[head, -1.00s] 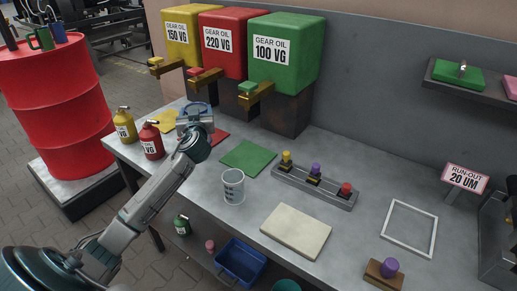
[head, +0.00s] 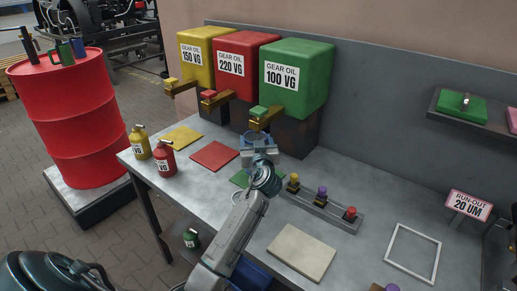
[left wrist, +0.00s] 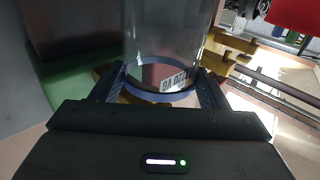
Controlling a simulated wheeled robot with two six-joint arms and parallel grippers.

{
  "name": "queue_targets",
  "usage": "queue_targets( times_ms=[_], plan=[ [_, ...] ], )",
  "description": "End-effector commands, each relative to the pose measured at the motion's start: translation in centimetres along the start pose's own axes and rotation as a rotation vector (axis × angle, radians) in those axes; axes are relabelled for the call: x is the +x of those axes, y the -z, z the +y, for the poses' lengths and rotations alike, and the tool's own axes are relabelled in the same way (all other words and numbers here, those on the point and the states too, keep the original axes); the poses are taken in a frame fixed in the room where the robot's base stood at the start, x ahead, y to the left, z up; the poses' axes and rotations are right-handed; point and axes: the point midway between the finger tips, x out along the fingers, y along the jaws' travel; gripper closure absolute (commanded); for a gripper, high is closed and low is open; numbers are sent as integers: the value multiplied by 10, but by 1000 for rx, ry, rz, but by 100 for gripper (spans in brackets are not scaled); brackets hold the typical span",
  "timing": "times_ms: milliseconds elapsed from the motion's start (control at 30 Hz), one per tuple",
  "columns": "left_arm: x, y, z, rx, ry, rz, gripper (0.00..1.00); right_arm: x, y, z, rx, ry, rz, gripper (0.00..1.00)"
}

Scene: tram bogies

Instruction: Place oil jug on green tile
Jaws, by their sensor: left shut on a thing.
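My left gripper (head: 258,143) is shut on a clear jug with a blue band, seen best in the left wrist view (left wrist: 165,45). In the head view the gripper and jug are close to the brass tap of the green gear oil tank (head: 297,75), behind the green tile. The green tile (head: 238,179) lies flat on the bench, partly hidden by my arm. Whether the jug touches the bench, and any oil in it, I cannot tell. My right gripper is not in view.
Red (head: 214,156) and yellow (head: 181,137) tiles lie left of the green one. Yellow (head: 140,143) and red (head: 162,161) cans stand at the left edge. A rack of colored knobs (head: 325,206) and a beige board (head: 301,252) are to the right.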

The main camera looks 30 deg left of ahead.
Motion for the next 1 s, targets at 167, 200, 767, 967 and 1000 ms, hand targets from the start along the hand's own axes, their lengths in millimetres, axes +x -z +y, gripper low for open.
queue_targets(
  times_ms=[167,200,767,967,1000],
  plan=[
    [-4,-17,7,5,-1,-4,72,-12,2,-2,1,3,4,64],
    [-4,-22,8,4,-1,-3,72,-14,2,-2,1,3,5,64],
    [-4,-38,7,-1,-1,0,24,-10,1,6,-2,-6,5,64],
    [-4,-38,7,-1,-1,-1,10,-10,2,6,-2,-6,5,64],
    [-4,-38,7,-1,-1,-1,10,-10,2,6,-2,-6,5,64]
  ],
)
